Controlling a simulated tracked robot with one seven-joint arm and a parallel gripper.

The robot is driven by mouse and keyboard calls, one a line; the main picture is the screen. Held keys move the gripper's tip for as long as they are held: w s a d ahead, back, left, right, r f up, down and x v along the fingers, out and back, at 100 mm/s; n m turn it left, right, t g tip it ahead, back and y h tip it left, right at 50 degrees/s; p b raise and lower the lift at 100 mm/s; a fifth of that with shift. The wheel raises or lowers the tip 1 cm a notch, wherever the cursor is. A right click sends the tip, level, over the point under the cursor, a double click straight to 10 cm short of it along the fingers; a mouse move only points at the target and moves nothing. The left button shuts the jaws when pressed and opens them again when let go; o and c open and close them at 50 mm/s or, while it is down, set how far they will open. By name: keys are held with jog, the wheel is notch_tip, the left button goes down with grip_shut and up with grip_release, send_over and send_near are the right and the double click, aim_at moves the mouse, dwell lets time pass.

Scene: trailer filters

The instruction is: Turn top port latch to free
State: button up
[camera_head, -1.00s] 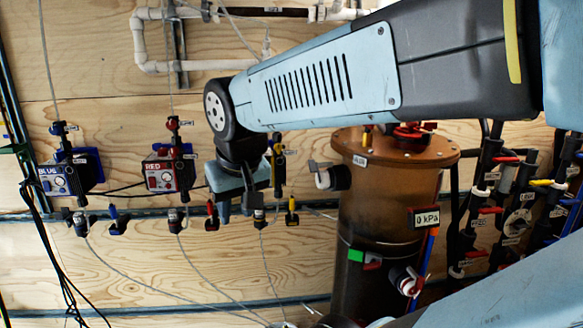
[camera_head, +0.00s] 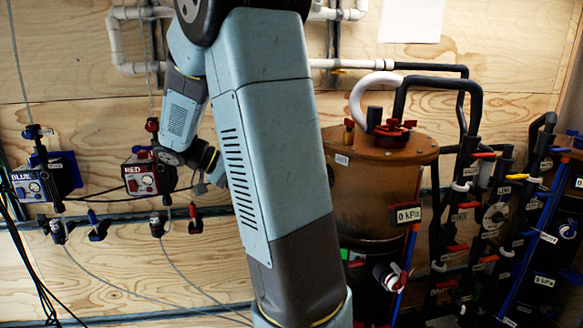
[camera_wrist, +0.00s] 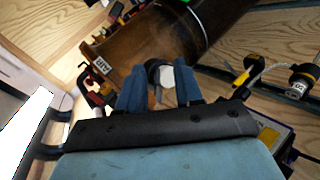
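The brown tank (camera_head: 365,190) stands right of centre in the head view, with red knobs (camera_head: 390,132) on its lid. My arm hides its left side and my gripper in that view. In the wrist view, my gripper (camera_wrist: 160,78) has its two blue fingers apart, pointing at the tank (camera_wrist: 155,40). A port with a white hexagonal face and dark ring (camera_wrist: 166,76) shows between the fingertips. I cannot tell whether the fingers touch it, nor make out a latch clearly. A lower white port with a red part (camera_head: 390,276) is on the tank's front.
A red-labelled box (camera_head: 143,178) and a blue-labelled box (camera_head: 38,183) hang on the plywood wall at left. Dark pipes with coloured valves (camera_head: 480,210) crowd the right. In the wrist view, hose fittings (camera_wrist: 248,72) lie right of my gripper.

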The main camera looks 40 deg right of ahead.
jog(key=w+d+f+m+g+h, duration=0.1)
jog(key=w+d+m+g+h, duration=0.2)
jog(key=w+h, duration=0.45)
jog(key=s+d+y, duration=0.1)
jog(key=s+d, duration=0.3)
jog(key=d, duration=0.8)
jog(key=shift+s+d+m+y, duration=0.2)
jog(key=shift+s+m+y, duration=0.1)
jog(key=shift+s+y, duration=0.1)
jog(key=shift+c, duration=0.2)
grip_shut()
